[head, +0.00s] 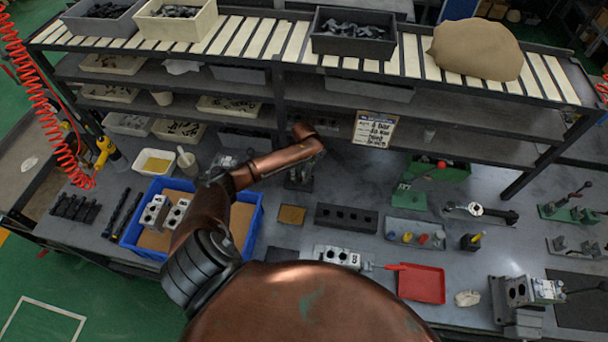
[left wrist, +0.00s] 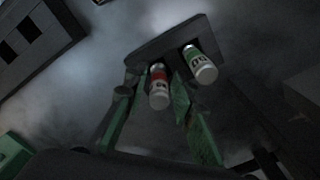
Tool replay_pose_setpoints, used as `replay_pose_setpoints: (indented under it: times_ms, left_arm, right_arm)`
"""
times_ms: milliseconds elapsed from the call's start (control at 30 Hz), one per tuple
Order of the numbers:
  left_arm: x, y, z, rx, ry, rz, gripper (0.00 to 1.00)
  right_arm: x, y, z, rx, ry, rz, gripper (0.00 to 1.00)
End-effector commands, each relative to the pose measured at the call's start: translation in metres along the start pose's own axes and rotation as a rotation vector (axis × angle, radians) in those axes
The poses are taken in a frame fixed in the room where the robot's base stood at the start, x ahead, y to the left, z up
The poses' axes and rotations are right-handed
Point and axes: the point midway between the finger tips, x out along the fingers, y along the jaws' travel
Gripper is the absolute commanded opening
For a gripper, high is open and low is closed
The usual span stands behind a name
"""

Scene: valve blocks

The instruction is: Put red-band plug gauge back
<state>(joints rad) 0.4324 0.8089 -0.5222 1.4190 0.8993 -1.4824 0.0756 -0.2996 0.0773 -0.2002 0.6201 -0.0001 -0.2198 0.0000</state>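In the left wrist view a red-band plug gauge (left wrist: 159,86) stands at a dark holder (left wrist: 160,38), its light marked end toward the camera. A green-band plug gauge (left wrist: 200,66) is beside it in the same holder. My left gripper (left wrist: 159,82) has a green-padded finger on each side of the red-band gauge, with narrow gaps showing, so it looks open around it. How deep the gauge sits is hidden. In the head view my left gripper (head: 298,180) points down at the bench below the shelf; the gauges cannot be made out there. My right gripper is not in view.
A dark block with several holes (head: 346,218) lies right of my left gripper. A blue tray (head: 129,238) with metal valve blocks is at left. A red tray (head: 421,284) and a grey tray of coloured plugs (head: 400,239) lie right. The shelf (head: 470,143) overhangs the bench's back.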

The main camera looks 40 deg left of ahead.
Motion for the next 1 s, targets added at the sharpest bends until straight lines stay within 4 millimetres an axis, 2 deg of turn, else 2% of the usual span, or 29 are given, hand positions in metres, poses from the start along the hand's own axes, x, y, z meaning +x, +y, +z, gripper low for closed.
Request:
replay_pose_setpoints:
  times_ms: [333, 467, 567, 800, 1000]
  left_arm:
    - [-0.001, 0.000, 0.000, 0.000, 0.000, 0.000, 0.31]
    - [-0.009, -0.001, -0.001, 0.001, 0.003, -0.001, 0.31]
    - [-0.025, -0.001, -0.001, 0.001, 0.004, -0.002, 0.31]
    - [-0.076, -0.001, -0.001, 0.001, 0.004, -0.002, 0.31]
    - [-0.108, 0.000, -0.001, 0.001, 0.002, 0.000, 0.31]
  right_arm:
    - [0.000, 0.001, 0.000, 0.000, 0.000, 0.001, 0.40]
    - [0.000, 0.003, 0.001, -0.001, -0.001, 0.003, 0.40]
    - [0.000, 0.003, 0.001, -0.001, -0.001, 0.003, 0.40]
    - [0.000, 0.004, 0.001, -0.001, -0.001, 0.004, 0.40]
    - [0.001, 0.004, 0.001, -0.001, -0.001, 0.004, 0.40]
